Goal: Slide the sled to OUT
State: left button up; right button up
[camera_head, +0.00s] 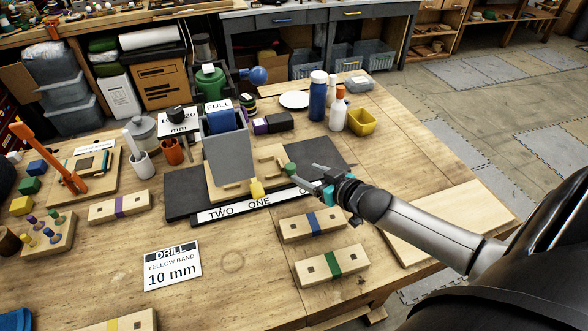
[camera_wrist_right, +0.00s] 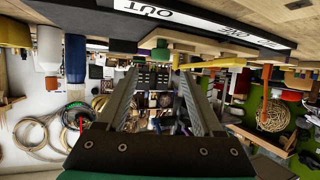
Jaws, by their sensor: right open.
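The sled (camera_head: 216,189) is a pale wooden board on a dark base (camera_head: 185,196), carrying an upright grey box (camera_head: 229,154) with a blue piece in its top. A yellow pointer (camera_head: 257,188) on the sled's front edge stands at ONE. A green knob (camera_head: 290,169) shows at the sled's right side. The white label strip (camera_head: 240,209) reads TWO and ONE; OUT shows on this strip in the right wrist view (camera_wrist_right: 155,13). My right gripper (camera_head: 304,180) is open, its fingertips close to the green knob; contact is unclear. My left gripper is out of view.
Wooden blocks with blue (camera_head: 313,223) and green (camera_head: 333,264) bands lie in front of the base. A drill card (camera_head: 172,266) reads yellow band, 10 mm. Bottles (camera_head: 318,98) and a yellow bin (camera_head: 361,122) stand behind. The base's right end is bare.

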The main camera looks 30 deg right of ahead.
aim_at(292, 167)
jog(key=shift+b+x, duration=0.7)
jog(key=shift+x, duration=2.65)
grip_shut()
